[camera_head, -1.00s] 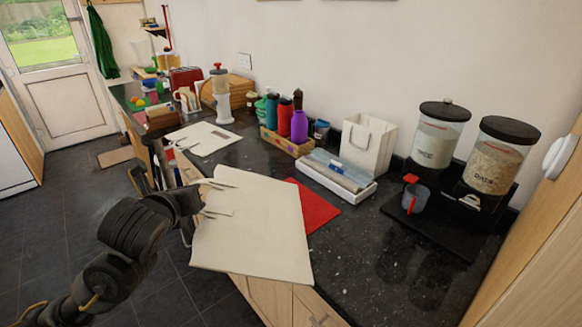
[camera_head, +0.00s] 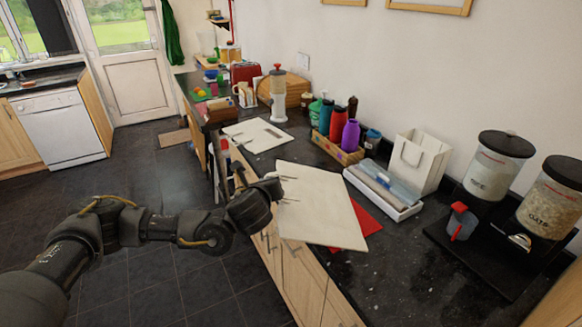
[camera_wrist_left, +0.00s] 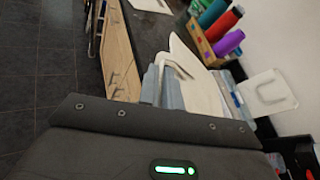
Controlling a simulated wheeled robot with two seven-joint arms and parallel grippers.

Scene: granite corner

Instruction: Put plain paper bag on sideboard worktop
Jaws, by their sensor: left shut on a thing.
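A flat, plain white paper bag (camera_head: 325,210) is held by one edge in my left gripper (camera_head: 279,190), which is shut on it. The bag is tilted and hides part of the front of the dark speckled sideboard worktop (camera_head: 385,270). I cannot tell whether it touches the worktop. In the left wrist view, the bag (camera_wrist_left: 205,95) shows with a handle loop, between the grey-blue fingers (camera_wrist_left: 162,88). Another white bag with a handle (camera_head: 420,163) stands upright on the worktop. My right gripper is not in view.
A red mat (camera_head: 367,220) lies partly behind the held bag. Behind are a white tray (camera_head: 383,190), a crate of coloured bottles (camera_head: 337,148) and cereal dispensers (camera_head: 497,165). A flat white sheet-like thing (camera_head: 257,135) lies farther left. Bare worktop shows at the front right.

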